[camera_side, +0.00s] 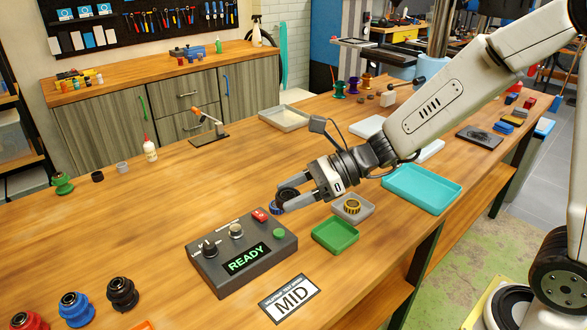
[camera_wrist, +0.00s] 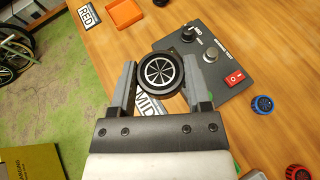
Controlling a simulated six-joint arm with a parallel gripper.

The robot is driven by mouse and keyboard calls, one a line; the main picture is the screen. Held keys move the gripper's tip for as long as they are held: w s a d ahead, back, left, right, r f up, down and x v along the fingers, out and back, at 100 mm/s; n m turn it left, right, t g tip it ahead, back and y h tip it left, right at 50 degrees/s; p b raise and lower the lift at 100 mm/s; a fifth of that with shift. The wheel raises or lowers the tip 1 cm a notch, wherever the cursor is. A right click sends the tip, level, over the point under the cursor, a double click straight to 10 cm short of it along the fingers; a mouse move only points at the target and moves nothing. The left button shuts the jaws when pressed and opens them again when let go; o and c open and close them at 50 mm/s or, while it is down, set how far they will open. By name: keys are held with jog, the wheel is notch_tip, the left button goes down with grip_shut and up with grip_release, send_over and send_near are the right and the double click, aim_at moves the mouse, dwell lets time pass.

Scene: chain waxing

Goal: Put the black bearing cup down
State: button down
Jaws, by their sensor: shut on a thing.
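The black bearing cup (camera_wrist: 159,73) is a round black piece with a pale spoked face. It sits between the two fingers of my gripper (camera_wrist: 160,85) in the wrist view, and the fingers are shut on its sides. In the side view my gripper (camera_side: 292,191) holds the dark cup (camera_side: 287,195) just behind the control box. The cup appears to be above the table, but I cannot tell its exact height. Its underside is hidden.
The control box (camera_side: 240,253) reads READY. A MID card (camera_side: 290,298), a green tray (camera_side: 335,236), a grey tray (camera_side: 365,213) and a teal tray (camera_side: 422,187) lie nearby. A blue cap (camera_wrist: 262,104) is close by. Bare wood lies left of the box.

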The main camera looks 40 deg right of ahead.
jog(key=shift+w+d+r+m+t, duration=0.1)
jog(key=shift+w+d+m+t, duration=0.2)
jog(key=shift+w+d, duration=0.1)
jog(key=w+d+m+t+h, duration=0.3)
jog(key=d+m+h, duration=0.1)
jog(key=d, duration=0.3)
jog(key=w+d+m+t+h, duration=0.2)
jog(key=w+d+m+h, duration=0.1)
jog(key=d, duration=0.4)
jog(key=shift+m+t+h, duration=0.4)
jog(key=shift+m+h, duration=0.1)
jog(key=shift+m, duration=0.2)
jog(key=s+f+n+g+y, duration=0.5)
jog(key=s+f+n+y, duration=0.1)
jog(key=f, duration=0.3)
jog(key=shift+f+n+y, duration=0.2)
jog(key=shift+n+y, duration=0.4)
jog(key=shift+n, duration=0.3)
jog(key=shift+d, duration=0.1)
jog(key=shift+f, duration=2.2)
